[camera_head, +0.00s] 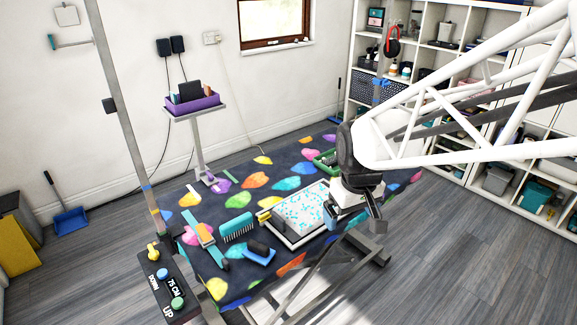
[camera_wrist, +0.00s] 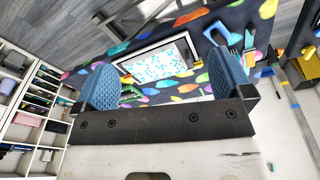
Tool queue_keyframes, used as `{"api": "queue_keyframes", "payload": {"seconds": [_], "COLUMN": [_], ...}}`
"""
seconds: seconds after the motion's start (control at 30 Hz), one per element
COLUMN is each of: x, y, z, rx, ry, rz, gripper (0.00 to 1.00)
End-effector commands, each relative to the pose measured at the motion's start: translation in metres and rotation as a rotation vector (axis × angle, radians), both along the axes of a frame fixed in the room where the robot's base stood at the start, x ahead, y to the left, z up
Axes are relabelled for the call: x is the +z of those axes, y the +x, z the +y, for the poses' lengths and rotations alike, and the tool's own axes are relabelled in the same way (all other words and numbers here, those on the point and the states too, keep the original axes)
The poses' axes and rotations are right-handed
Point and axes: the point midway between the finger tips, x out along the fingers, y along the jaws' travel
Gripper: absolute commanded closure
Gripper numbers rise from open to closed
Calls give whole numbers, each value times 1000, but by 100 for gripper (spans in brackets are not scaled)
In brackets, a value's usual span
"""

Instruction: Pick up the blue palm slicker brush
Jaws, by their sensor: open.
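The blue palm slicker brush appears to be the blue piece with a dark rounded top (camera_head: 260,252) on the near part of the patterned table in the head view. The fingers hide parts of the table.
The dark table mat (camera_head: 283,266) has colored patches. A teal comb-like tool (camera_head: 237,228) and an orange-and-teal tool (camera_head: 208,243) lie near the brush. A post (camera_head: 122,125) rises at left; a control box (camera_head: 168,287) is nearer.

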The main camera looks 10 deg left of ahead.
Motion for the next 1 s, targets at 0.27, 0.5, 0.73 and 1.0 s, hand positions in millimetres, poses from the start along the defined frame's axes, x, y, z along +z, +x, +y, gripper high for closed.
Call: {"api": "queue_keyframes", "payload": {"seconds": [0.27,0.5,0.73,1.0], "x": [-39,-79,-124,-182], "y": [47,79,103,121], "z": [52,101,150,208], "rx": [163,303,436,589], "ry": [-18,-32,-46,-61], "rz": [32,57,79,104], "gripper": [2,2,2,2]}}
